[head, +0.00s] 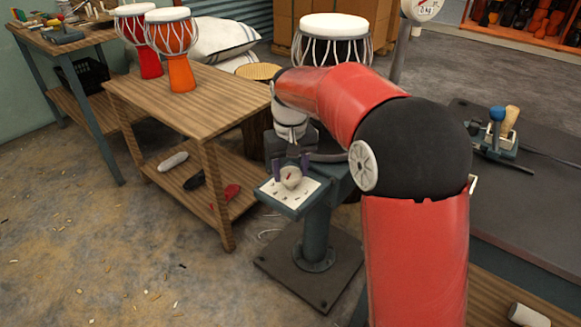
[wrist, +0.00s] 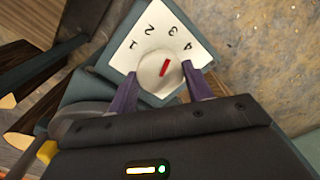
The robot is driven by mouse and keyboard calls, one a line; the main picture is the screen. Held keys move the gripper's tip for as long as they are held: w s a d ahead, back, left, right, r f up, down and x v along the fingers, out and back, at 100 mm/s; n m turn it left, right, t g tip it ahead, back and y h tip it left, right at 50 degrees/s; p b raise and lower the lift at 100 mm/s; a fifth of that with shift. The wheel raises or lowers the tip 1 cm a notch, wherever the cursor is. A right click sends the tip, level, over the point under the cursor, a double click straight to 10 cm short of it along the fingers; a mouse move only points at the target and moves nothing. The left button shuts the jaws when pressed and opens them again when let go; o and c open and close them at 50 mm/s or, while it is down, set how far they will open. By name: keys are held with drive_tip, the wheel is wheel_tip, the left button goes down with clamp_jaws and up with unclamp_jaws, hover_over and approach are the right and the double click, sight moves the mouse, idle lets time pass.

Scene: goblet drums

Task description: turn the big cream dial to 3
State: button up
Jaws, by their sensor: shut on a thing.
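The big cream dial (wrist: 152,64) sits on a white plate (wrist: 117,61) marked 1 to 4. Its red mark leans up and right in the wrist view, toward the 3 and 4 side and closest in line with the 3. In the head view the dial (head: 291,178) is on a tilted panel on a grey-green pedestal. My gripper (wrist: 159,72) is shut on the dial, a purple finger on each side; it also shows in the head view (head: 290,166), coming from above. The fingers cover parts of the dial's sides.
A wooden table (head: 213,98) with orange and red goblet drums (head: 181,74) stands left of the pedestal. Another drum (head: 334,45) is behind my arm. A dark bench (head: 540,180) with tools is at right. The floor at front left is open.

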sight(291, 173)
drive_tip(key=o, duration=1)
wheel_tip(291, 173, up, 8)
drive_tip(key=shift+f+p, duration=0.1)
drive_tip(key=shift+p, duration=0.25)
